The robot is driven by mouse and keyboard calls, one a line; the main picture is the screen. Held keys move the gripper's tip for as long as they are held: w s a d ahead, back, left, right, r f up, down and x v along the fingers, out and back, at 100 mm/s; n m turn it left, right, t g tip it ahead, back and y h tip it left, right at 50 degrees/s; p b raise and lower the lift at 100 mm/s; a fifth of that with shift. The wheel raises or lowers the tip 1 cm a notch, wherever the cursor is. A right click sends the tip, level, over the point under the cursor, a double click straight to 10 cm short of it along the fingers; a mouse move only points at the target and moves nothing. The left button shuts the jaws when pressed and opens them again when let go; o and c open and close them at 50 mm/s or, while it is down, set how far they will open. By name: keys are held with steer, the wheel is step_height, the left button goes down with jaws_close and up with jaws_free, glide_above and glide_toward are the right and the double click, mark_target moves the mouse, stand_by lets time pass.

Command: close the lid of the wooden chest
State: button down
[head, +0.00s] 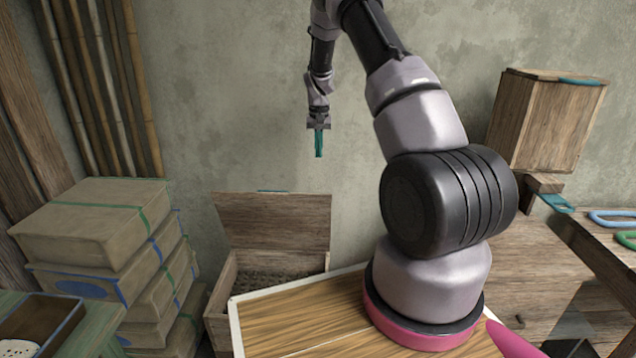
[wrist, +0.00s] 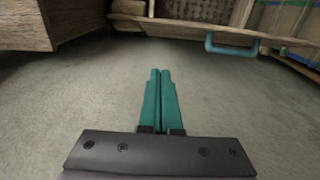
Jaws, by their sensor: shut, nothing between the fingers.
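The wooden chest (head: 225,285) stands on the floor against the wall, its lower part partly hidden behind my own body. Its lid (head: 270,222) is open and stands up near the wall, with a thin teal piece on its top edge. My gripper (head: 318,156) points down, with its teal fingers shut and empty. In the picture it appears above and right of the lid, apart from it. In the wrist view my closed fingers (wrist: 160,72) show at the middle. A teal handle (wrist: 230,46) on a wooden edge lies beyond them to the right, probably the lid's.
Stacked boxes (head: 100,230) with green and blue bands stand left of the chest. Bamboo poles (head: 100,90) lean on the wall. A wooden box (head: 545,120) and a bench with teal and green handles are at the right. The wall behind my gripper is bare.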

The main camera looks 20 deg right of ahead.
steer(key=f, duration=0.2)
glide_above(318, 202)
steer(key=w, duration=0.1)
steer(key=shift+w+d+f, duration=0.1)
steer(key=shift+d+f, duration=0.05)
steer(key=shift+f, duration=2.4)
steer(key=shift+d+f, duration=0.15)
steer(key=shift+f, duration=2.35)
